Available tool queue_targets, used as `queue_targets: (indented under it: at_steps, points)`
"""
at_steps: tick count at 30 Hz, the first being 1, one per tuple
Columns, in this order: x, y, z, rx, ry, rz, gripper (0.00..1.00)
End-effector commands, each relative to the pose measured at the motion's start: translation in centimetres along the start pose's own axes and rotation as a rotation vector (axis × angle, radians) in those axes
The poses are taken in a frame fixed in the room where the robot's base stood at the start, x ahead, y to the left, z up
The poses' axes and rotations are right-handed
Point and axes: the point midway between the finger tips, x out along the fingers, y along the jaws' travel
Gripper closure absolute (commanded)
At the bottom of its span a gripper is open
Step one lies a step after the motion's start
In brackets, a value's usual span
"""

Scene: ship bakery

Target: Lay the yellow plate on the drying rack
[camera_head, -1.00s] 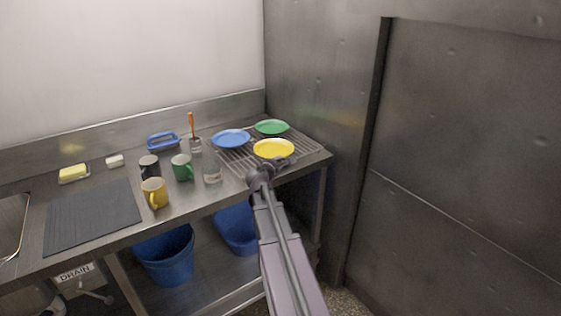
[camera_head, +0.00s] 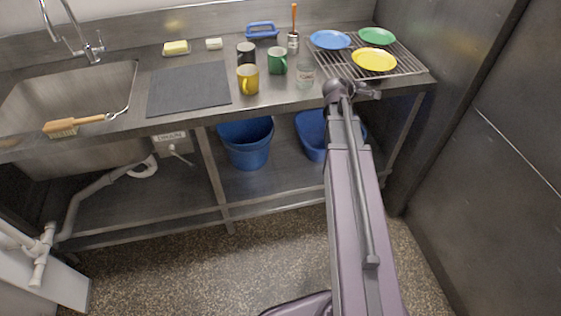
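The yellow plate (camera_head: 374,60) lies flat on the wire drying rack (camera_head: 408,66), at its front part. A blue plate (camera_head: 330,40) and a green plate (camera_head: 376,36) lie behind it on the same rack. My gripper (camera_head: 372,92) is at the rack's front edge, just in front of the yellow plate. A small gap shows between gripper and plate, and nothing shows in the gripper. Its fingers are too small and dark to tell open from shut.
A dark mat (camera_head: 189,88) lies bare beside the sink (camera_head: 70,95). A metal wall closes the right side.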

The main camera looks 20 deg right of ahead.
Motion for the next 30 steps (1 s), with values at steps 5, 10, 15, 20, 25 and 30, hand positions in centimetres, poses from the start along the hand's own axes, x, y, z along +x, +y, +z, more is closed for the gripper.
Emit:
queue_targets:
  at_steps: [5,10,15,20,25,30]
  points:
    - [-6.0,-6.5,-3.5,0.275,0.047,-0.248,0.77]
    - [-12.8,-12.9,-6.8,0.496,0.05,-0.534,0.77]
    - [-20.5,-18.6,-9.0,0.64,0.003,-0.827,0.77]
    - [-26.3,-22.2,-9.9,0.697,-0.06,-1.033,0.77]
    - [-29.3,-23.8,-10.2,0.712,-0.101,-1.136,0.77]
    - [-29.7,-23.9,-10.2,0.714,-0.11,-1.152,0.77]
